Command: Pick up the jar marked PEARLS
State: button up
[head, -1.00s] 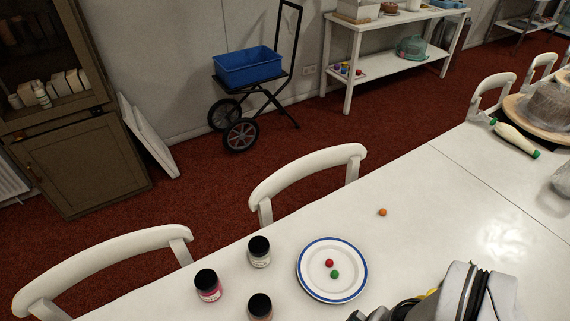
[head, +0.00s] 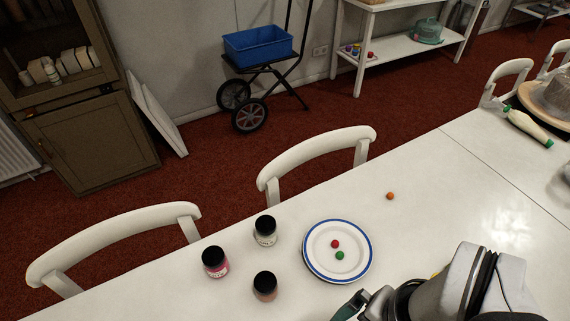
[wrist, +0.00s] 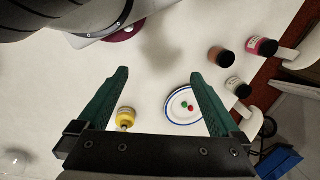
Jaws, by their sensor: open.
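Three black-lidded jars stand upright on the white table: one with pink contents (head: 215,263), one with pale contents (head: 265,232) and one with brown contents (head: 265,287). Their labels are too small to read, so I cannot tell by lettering which is marked PEARLS. In the wrist view the pink jar (wrist: 262,47), brown jar (wrist: 221,56) and pale jar (wrist: 237,87) are at the upper right, beyond the right finger. My gripper (wrist: 160,73) is open and empty, its green fingers apart above the table. In the head view it shows partly at the bottom, right of the jars.
A blue-rimmed plate (head: 309,265) holding a red and a green ball is between the jars and my gripper. An orange ball (head: 390,196) lies beyond it. White chairs (head: 315,150) line the table's far edge.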

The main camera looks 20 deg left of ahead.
jog(key=w+a+m+g+y, duration=0.2)
jog(key=w+a+m+y, duration=0.15)
jog(key=w+a, duration=0.2)
jog(key=m+t+y, duration=0.1)
jog(key=m+y, duration=0.5)
jog(key=y, duration=0.1)
send_near(266, 231)
jog(key=s+d+r, duration=0.3)
jog(key=s+r, duration=0.1)
jog(key=w+f+m, duration=0.1)
jog(key=w+f+m+t, duration=0.1)
jog(key=w+f, duration=0.1)
jog(key=w+f+m+t+y, duration=0.1)
jog(key=f, duration=0.1)
jog(key=shift+w+a+f+m, duration=0.15)
jog(key=shift+w+a+m, duration=0.05)
jog(key=shift+a+m, duration=0.2)
jog(key=x, duration=1)
jog(key=r+x, duration=0.1)
jog(key=x, duration=0.4)
jog(key=shift+a, duration=0.4)
jog(key=shift+r, duration=0.1)
jog(key=c, duration=1.5)
